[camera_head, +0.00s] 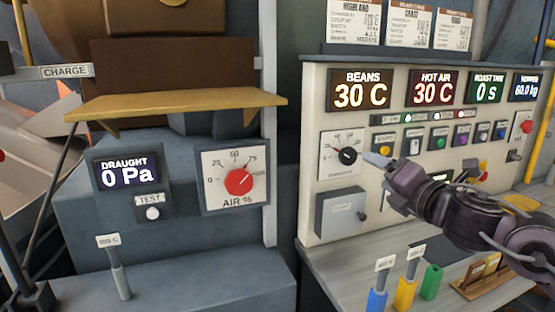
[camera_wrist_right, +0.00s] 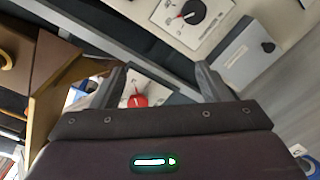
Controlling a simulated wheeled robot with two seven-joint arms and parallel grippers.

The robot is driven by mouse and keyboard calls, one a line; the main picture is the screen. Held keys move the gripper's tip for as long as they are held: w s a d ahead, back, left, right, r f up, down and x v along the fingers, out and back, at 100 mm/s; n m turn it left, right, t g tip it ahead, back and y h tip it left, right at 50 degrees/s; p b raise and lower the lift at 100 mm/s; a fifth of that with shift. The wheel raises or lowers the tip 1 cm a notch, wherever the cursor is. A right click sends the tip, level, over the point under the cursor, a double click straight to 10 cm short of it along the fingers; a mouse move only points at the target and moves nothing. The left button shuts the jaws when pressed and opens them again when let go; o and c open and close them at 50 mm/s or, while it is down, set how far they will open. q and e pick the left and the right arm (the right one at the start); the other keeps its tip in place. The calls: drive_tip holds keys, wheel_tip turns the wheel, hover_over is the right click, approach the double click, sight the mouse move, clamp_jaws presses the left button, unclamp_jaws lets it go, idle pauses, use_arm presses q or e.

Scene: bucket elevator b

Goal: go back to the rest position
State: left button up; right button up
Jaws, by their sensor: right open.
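My right gripper (camera_head: 380,160) comes in from the right in the head view, in front of the control panel (camera_head: 312,205). Its fingertips are just right of the small black dial (camera_head: 347,155); I cannot tell whether they touch the panel. In the right wrist view its two fingers (camera_wrist_right: 162,82) stand well apart with nothing held between them. The black dial (camera_wrist_right: 192,14) shows beyond the fingers there, and the red air knob (camera_wrist_right: 137,101) shows farther off through the gap. My left gripper is in neither view.
The AIR dial (camera_head: 239,182) and draught display (camera_head: 129,173) are at the left, below a yellow-edged shelf (camera_head: 180,100). A grey box (camera_head: 338,213) juts from the panel. Blue (camera_head: 377,299), yellow (camera_head: 405,293) and green (camera_head: 431,282) holders stand on the counter below my right arm.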

drive_tip(key=s+a+f+m+g+h, duration=0.2)
drive_tip(key=s+f+m, duration=0.2)
drive_tip(key=f+m, duration=0.45)
drive_tip(key=s+a+f+m+g+h, duration=0.1)
drive_tip(key=s+a+f+m+h, duration=0.3)
drive_tip(key=f, duration=0.8)
drive_tip(key=s+d+f+m+g, duration=0.2)
drive_tip(key=s+f+m+g, duration=0.4)
drive_tip(key=s+f, duration=0.4)
drive_tip(key=s+d+f+m+g, duration=0.35)
drive_tip(key=s+f+m, duration=0.5)
drive_tip(key=s, duration=0.35)
wheel_tip(320, 180, down, 32)
drive_tip(key=s+r+g+b, duration=0.1)
drive_tip(key=s+g+b, duration=0.1)
drive_tip(key=s+d+f+g+b, duration=0.1)
drive_tip(key=s+d+f+b, duration=0.1)
drive_tip(key=s+f, duration=1.8)
drive_tip(key=shift+d+f, duration=0.3)
drive_tip(key=shift+d, duration=0.05)
